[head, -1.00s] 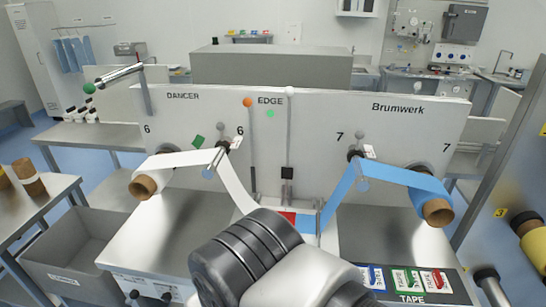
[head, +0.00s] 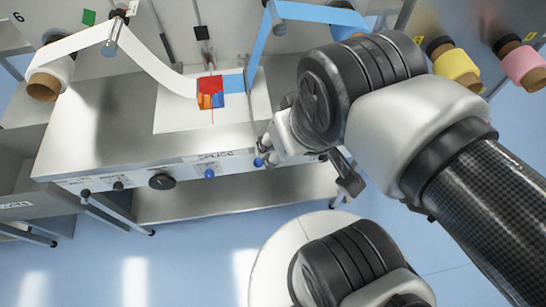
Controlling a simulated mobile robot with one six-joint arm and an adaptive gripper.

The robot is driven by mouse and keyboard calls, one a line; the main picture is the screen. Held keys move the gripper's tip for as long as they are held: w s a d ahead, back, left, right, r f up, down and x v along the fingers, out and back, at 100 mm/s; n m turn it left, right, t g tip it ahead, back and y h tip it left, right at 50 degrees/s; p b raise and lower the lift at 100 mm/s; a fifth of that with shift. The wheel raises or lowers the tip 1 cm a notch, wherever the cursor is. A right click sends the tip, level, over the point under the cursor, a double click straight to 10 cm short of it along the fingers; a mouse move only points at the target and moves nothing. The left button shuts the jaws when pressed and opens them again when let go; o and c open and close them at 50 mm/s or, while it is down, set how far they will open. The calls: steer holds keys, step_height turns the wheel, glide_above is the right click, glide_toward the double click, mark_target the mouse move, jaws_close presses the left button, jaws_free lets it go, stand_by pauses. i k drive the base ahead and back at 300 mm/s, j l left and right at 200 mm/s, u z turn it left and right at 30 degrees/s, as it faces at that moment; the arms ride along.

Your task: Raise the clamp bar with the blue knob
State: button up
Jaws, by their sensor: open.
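A blue knob (head: 209,173) shows on the front of the steel splice table (head: 100,135), below the SPLICE label. Another small blue ball (head: 258,162) shows further right, beside my wrist. I cannot tell which of them belongs to the clamp bar, and the bar itself is not clearly seen. My gripper (head: 308,172) is open at the table's front edge, partly hidden by my wrist. One dark finger shows at its right. I see nothing held in it. The red patch (head: 210,86) lies on the table between the white web (head: 155,62) and the blue web (head: 257,42).
A large black knob (head: 162,181) and smaller dark knobs line the table front at left. A brown-cored white roll (head: 45,82) is at far left. Yellow (head: 455,65) and pink (head: 522,62) rolls hang at upper right. The blue floor (head: 180,255) before the table is open.

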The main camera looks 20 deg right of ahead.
mark_target(258, 163)
steer(key=k+j, duration=0.1)
steer(key=j, duration=0.3)
steer(key=k+j, duration=0.1)
steer(key=j, duration=0.75)
steer(key=k+j, duration=0.15)
steer(key=j, duration=0.25)
